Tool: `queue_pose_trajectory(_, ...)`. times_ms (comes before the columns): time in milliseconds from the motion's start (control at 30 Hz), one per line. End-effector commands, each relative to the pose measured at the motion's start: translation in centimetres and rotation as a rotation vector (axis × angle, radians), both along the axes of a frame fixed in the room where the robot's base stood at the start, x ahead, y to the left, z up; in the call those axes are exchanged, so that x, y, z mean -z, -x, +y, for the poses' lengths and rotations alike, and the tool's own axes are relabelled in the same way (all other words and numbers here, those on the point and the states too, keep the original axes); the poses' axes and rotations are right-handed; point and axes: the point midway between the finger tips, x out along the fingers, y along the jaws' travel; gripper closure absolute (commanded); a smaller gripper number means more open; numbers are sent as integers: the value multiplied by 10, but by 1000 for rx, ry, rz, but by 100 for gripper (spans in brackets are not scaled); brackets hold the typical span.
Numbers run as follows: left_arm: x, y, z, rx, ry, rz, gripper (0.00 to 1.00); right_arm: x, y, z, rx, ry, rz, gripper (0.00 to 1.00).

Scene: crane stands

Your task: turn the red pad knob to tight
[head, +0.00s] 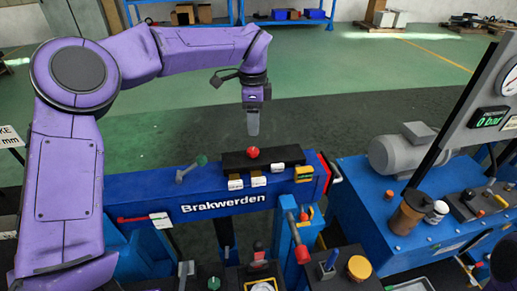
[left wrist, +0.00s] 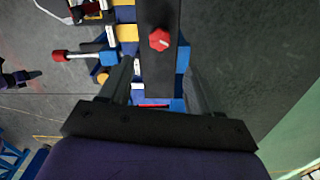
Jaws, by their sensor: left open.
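The red pad knob (head: 253,152) sits on top of a black block (head: 232,162) on the blue beam marked "Brakwerden". It also shows in the left wrist view (left wrist: 159,39) as a small red lobed knob on the black bar. My left gripper (head: 253,122) points down above the knob, clear of it.
Small tags (head: 258,181) hang below the block, too small to read. A green-knobbed lever (head: 190,169) stands left of it and a yellow block (head: 303,174) right. A blue pump unit with a grey motor (head: 402,150) stands at right.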

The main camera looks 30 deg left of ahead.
Motion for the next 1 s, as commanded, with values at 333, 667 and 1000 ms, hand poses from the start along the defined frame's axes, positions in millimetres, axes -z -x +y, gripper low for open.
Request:
queue_pose_trajectory(333, 64, 0, -1, 4, -1, 6, 37, -20, 0, 0, 0, 0, 0, 57)
queue_pose_trajectory(667, 103, 1, 0, -1, -1, 3, 37, -27, 0, 0, 0, 0, 0, 57)
queue_pose_trajectory(1000, 104, 0, 0, 0, 0, 1, 83, -27, 0, 0, 0, 0, 0, 57)
